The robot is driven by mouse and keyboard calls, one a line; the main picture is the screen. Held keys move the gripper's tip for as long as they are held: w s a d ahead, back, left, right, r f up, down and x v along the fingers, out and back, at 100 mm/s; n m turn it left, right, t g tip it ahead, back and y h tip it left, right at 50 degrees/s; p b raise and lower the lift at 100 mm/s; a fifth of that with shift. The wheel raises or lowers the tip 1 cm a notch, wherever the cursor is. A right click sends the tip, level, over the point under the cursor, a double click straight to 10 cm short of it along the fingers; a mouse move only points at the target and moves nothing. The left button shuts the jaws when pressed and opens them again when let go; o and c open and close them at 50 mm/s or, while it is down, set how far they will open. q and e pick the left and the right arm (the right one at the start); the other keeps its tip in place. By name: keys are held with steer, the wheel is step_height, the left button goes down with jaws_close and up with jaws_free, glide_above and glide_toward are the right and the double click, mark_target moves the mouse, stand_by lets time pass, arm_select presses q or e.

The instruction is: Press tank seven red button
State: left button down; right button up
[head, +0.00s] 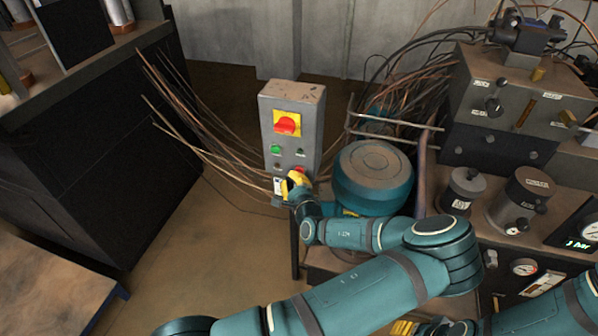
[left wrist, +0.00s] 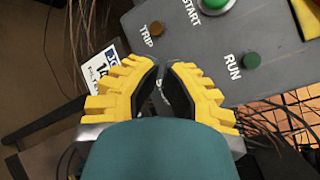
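A grey control box (head: 293,105) stands upright on a post and carries a red knob on a yellow plate (head: 287,124). Below are a green button (head: 275,149), small lamps and a red button (head: 299,169), partly covered by my left gripper (head: 294,181). In the left wrist view the green START button (left wrist: 215,4), TRIP lamp (left wrist: 156,28) and RUN lamp (left wrist: 250,60) show. The yellow fingers of my left gripper (left wrist: 165,68) are nearly together, empty, and hide the red button there. Contact cannot be told. My right gripper (head: 402,327) barely shows at the bottom edge.
A white label plate (head: 279,187) hangs at the box's lower left; its number is partly hidden. Loose cables (head: 190,125) run left of the box. A teal round tank (head: 372,178) stands close on the right. Open floor (head: 195,265) lies in front, left.

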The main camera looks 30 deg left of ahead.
arm_select(q)
steer(key=shift+s+d, duration=0.1)
steer(key=shift+s, duration=0.3)
steer(key=s, duration=0.2)
steer(key=s+d, duration=0.1)
steer(key=s, duration=0.1)
steer(key=shift+s+d+p, duration=0.1)
steer(key=shift+s+p, duration=0.2)
steer(key=shift+s, duration=0.1)
stand_by(0.7)
